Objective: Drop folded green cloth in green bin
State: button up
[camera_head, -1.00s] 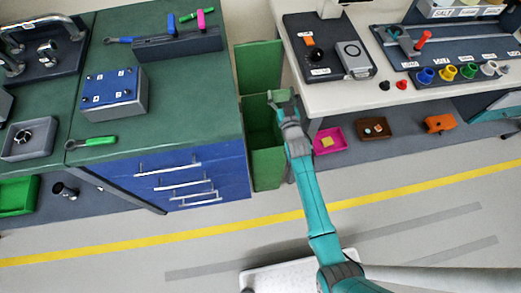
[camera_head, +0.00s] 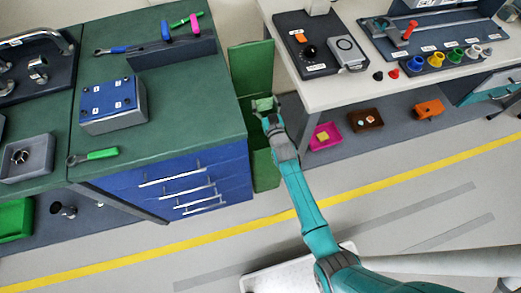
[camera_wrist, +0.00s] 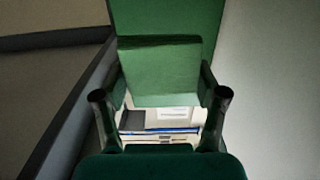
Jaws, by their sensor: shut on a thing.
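The folded green cloth (camera_head: 264,103) is held at the end of my gripper (camera_head: 270,117). In the wrist view the cloth (camera_wrist: 160,72) is a flat green block between the two fingers of my gripper (camera_wrist: 160,100), which are shut on it. The green bin (camera_head: 264,172) stands in the gap between the green-topped bench and the white table, with its lid (camera_head: 250,70) raised behind. My gripper and the cloth are over the bin's opening and hide much of it. The wrist view shows whitish and blue items (camera_wrist: 160,120) below the cloth.
The green-topped bench (camera_head: 190,100) with blue drawers (camera_head: 185,185) stands close on the left. The white table (camera_head: 330,90) is on the right, with a pink tray (camera_head: 325,136) and a brown tray (camera_head: 366,119) beneath. Open floor lies in front.

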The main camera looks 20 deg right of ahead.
jog(key=shift+f, duration=0.7)
jog(key=o, duration=1)
jog(key=shift+c, duration=0.2)
jog(key=shift+r, duration=0.1)
notch_tip(320, 180, up, 10)
jog(key=shift+f, duration=0.1)
jog(key=shift+s, duration=0.1)
